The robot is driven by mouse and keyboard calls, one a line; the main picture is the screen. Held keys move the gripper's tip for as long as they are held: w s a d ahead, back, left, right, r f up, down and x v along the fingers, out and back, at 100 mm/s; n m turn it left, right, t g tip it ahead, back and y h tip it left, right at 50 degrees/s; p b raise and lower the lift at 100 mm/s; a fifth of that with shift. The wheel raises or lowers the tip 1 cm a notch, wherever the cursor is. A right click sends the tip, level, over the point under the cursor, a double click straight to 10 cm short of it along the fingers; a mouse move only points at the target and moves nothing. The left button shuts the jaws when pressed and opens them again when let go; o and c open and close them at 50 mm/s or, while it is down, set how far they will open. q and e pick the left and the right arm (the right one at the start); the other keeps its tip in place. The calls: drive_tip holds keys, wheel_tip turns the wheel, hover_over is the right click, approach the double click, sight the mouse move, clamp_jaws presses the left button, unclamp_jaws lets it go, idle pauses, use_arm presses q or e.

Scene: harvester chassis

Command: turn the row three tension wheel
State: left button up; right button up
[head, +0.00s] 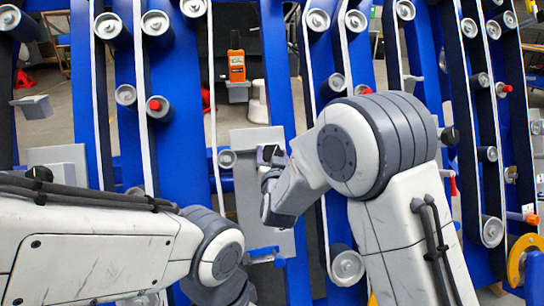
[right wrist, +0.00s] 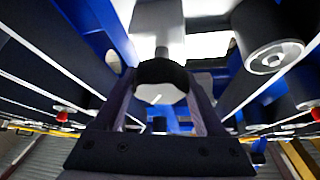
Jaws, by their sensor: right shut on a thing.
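In the right wrist view, a tension wheel (right wrist: 160,72), a black knob with a pale face, sits between the two fingers of my right gripper (right wrist: 160,108). The fingers lie on both sides of it, and the gripper is shut on it. A grey mount shows behind the knob. In the head view, my right gripper (head: 271,158) is at the grey plate (head: 250,143) near the middle of the chassis, and the wheel is mostly hidden by it. The left arm comes in low from the left; its gripper does not show.
Blue uprights (head: 277,70) with belts and grey rollers (head: 347,267) stand close on both sides. Another dark knob (head: 40,173) is at the left, and one (head: 449,136) is at the right. An orange device (head: 236,66) stands on a small shelf behind. A yellow ring (head: 516,262) is at lower right.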

drive_tip(key=m+h, duration=0.1)
drive_tip(key=m, duration=0.1)
drive_tip(key=m+h+p, duration=0.1)
drive_tip(key=m, duration=0.1)
drive_tip(key=shift+r+m+g+h, duration=0.1)
drive_tip(key=shift+m+g+h, duration=0.2)
drive_tip(key=shift+m+g+h+p, duration=0.5)
drive_tip(key=shift+m+h+p, duration=0.15)
drive_tip(key=shift+m, duration=1.05)
drive_tip(key=o, duration=1.3)
drive_tip(key=shift+p+v, duration=1.2)
drive_tip(key=shift+v, duration=4.05)
